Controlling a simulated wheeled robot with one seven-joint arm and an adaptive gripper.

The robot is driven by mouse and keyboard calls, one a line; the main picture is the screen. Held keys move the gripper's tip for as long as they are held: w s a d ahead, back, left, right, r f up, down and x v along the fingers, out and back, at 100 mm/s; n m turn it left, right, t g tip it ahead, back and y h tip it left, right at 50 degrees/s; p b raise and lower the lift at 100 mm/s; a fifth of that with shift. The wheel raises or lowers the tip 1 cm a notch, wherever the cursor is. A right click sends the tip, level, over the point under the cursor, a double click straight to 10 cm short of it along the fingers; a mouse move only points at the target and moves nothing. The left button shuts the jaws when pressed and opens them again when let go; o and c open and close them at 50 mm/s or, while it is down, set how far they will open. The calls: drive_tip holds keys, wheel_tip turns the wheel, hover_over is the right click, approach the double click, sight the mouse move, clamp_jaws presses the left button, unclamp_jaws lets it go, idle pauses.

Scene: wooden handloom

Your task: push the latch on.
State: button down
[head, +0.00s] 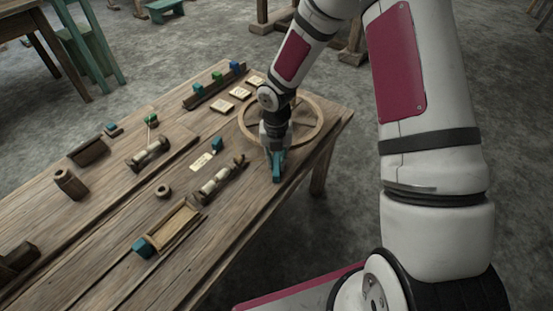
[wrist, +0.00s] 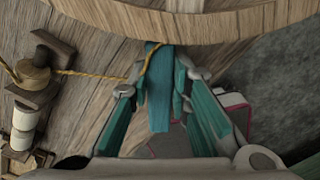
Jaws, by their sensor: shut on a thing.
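A teal bar, which looks like the latch, shows in the wrist view (wrist: 160,95) between the two fingers of my gripper (wrist: 165,108). It runs from the wooden wheel's rim (wrist: 215,24) down between the teal finger pads. My gripper is shut on this bar. In the head view my gripper (head: 277,165) points down at the table's right front edge, beside the wheel (head: 316,139). The gripper hides most of the bar there, and how the bar is fixed cannot be seen.
A yellow cord (wrist: 100,75) runs from a spool (wrist: 32,75) to the bar's upper end. The wooden table (head: 110,215) holds a small tray (head: 175,226), a teal block (head: 143,248), cards (head: 223,107) and several spools. Open floor lies right of the table.

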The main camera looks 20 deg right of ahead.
sight(276, 160)
drive_tip(key=c, duration=1.5)
unclamp_jaws()
wheel_tip(276, 160, up, 12)
